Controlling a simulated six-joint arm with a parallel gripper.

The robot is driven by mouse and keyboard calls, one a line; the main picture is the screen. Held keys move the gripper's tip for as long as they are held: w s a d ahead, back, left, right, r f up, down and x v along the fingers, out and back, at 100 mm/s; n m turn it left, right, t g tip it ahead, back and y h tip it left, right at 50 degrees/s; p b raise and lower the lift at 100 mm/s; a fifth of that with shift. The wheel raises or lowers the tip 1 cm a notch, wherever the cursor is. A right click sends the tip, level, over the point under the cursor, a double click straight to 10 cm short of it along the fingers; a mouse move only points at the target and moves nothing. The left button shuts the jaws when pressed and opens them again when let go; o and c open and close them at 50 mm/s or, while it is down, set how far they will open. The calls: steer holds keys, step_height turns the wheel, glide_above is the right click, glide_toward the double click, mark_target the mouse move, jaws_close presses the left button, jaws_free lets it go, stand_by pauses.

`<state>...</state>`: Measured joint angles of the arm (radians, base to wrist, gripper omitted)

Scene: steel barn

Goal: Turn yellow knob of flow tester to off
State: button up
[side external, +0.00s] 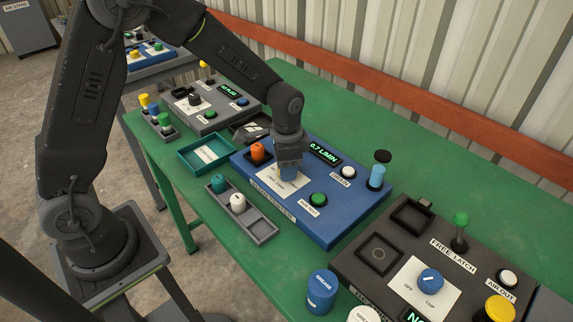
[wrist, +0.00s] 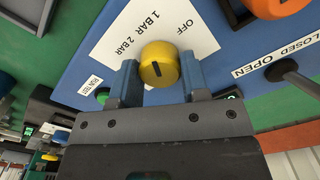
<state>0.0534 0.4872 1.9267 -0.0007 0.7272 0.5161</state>
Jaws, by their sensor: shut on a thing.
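The flow tester (side external: 345,207) is a blue box on the green bench, with its display reading 0.7 L/MIN. My gripper (side external: 288,174) points down over its white dial plate (side external: 272,184). In the wrist view the yellow knob (wrist: 160,64) sits between the two blue fingertips, and my gripper (wrist: 160,80) is shut on it. A short dark mark shows on the knob. The plate (wrist: 130,38) beside it reads OFF, 1 BAR and 2 BAR. I cannot tell which label the mark points to. In the side external view the gripper hides most of the knob.
A grey tray (side external: 262,228) with teal and white pieces lies in front. A dark panel (side external: 345,268) and blue grease can (side external: 321,292) are at right.

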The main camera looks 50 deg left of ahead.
steer(key=m, duration=0.4)
steer(key=shift+s+m, duration=0.1)
steer(key=shift+m, duration=2.4)
steer(key=o, duration=0.9)
step_height(320, 180, up, 14)
steer(key=shift+f, duration=0.1)
